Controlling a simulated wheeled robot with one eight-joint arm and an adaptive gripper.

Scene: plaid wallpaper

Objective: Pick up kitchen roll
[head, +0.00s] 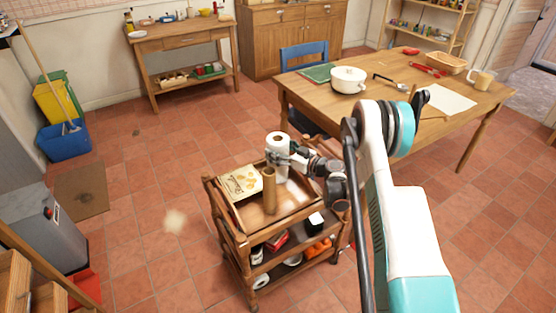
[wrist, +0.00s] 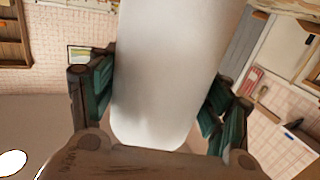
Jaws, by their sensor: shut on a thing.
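The kitchen roll (head: 277,158) is white and stands upright over the top tray of a wooden trolley (head: 207,190) in the head view. My gripper (head: 283,159) reaches it from the right and is shut on it. In the wrist view the roll (wrist: 170,75) fills the middle, between the green-padded fingers of my gripper (wrist: 160,105) on both sides. I cannot tell whether the roll's base touches the tray.
A brown cylinder (head: 269,190) stands on the trolley close in front of the roll, and a book (head: 241,182) lies to the left. A dining table (head: 390,115) with a white pot (head: 348,80) stands behind. The tiled floor left of the trolley is mostly clear.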

